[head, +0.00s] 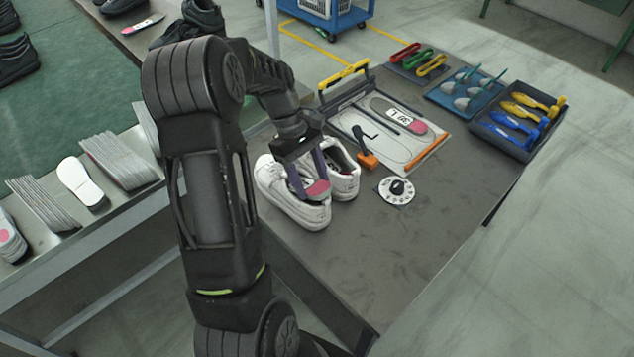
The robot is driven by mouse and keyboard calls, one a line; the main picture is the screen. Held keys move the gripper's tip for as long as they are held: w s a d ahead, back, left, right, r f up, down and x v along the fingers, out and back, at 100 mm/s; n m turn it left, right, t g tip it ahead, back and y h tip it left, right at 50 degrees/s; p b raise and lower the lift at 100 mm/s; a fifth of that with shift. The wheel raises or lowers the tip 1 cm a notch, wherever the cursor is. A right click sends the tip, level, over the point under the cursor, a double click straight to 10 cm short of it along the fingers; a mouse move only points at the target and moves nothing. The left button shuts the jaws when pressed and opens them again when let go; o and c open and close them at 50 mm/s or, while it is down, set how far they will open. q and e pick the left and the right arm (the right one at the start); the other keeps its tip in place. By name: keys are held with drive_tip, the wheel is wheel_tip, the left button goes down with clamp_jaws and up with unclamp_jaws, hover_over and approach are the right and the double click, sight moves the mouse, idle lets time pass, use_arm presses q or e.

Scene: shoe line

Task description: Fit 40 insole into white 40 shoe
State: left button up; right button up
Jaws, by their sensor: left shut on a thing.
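A pair of white shoes stands side by side on the grey table: the left one (288,205) and the right one (346,185). I cannot read a size on either. My left gripper (308,184) is over the left shoe's opening, pointing down and shut on an insole (319,188). The insole's pink end shows at the fingertips, at or just above the opening; how far it reaches inside is hidden. My left forearm and wrist cover part of the shoes' far side. My right gripper is not in view.
Behind the shoes lies a clamp board (395,150) with another pink-ended insole (399,115) and an orange-handled tool (367,159). A round dial (397,190) sits to the right. Trays of coloured tools line the far right. The table's front right is clear.

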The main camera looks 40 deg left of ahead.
sight(305, 187)
use_arm(q)
drive_tip(key=shift+a+f, duration=0.2)
drive_tip(key=shift+a, duration=0.3)
drive_tip(key=shift+a+f, duration=0.15)
drive_tip(key=shift+a, duration=0.35)
drive_tip(key=shift+w+a+f, duration=0.1)
drive_tip(key=shift+f, duration=0.1)
drive_tip(key=shift+f+y+b, duration=0.55)
drive_tip(key=shift+y, duration=0.05)
drive_tip(key=shift+f, duration=0.15)
drive_tip(key=o, duration=1.4)
drive_tip(key=shift+s+d+f, duration=0.15)
drive_tip(key=shift+s+d, duration=0.05)
drive_tip(key=shift+s, duration=0.05)
